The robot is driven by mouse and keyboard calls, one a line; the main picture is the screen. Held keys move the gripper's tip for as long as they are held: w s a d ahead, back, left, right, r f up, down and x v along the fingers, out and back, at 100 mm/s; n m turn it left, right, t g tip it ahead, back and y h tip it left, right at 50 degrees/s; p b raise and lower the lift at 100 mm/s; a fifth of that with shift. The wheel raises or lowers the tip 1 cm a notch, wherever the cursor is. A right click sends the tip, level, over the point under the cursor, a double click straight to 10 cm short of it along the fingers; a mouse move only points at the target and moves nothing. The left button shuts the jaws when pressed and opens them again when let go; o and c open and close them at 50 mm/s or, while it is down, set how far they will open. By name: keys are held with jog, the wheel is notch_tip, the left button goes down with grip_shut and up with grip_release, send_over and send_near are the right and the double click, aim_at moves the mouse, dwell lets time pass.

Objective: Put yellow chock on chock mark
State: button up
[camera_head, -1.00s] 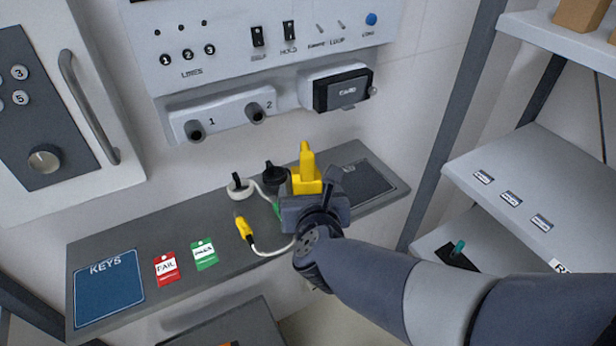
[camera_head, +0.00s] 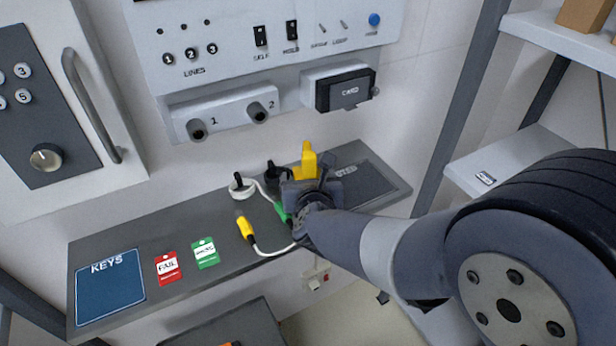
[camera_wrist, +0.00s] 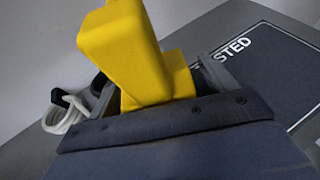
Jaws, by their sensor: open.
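A yellow block-like object (camera_head: 308,160) with a tall upright part and a wider base stands on the grey shelf, left of a dark mat. I cannot tell whether it is the chock. My gripper (camera_head: 309,182) is at it, with the wrist nearer the camera and covering its lower part. In the wrist view the yellow object (camera_wrist: 135,50) rises between the two grey fingers of my gripper (camera_wrist: 162,88). The fingers are open on either side of it, and its lowest part is hidden. I see no marking that reads as a chock mark.
The grey shelf (camera_head: 205,285) also bears a blue KEYS mat (camera_head: 110,290), a red tag (camera_head: 168,268), a green tag (camera_head: 205,252), a yellow plug (camera_head: 245,228) on a white cable and the dark mat (camera_head: 368,182). A wall panel (camera_head: 230,45) with sockets hangs above.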

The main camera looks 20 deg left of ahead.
aim_at(307, 164)
jog(key=shift+c, duration=0.4)
jog(key=shift+r, duration=0.1)
jog(key=c, duration=1.3)
notch_tip(307, 164, up, 10)
jog(key=p, duration=0.4)
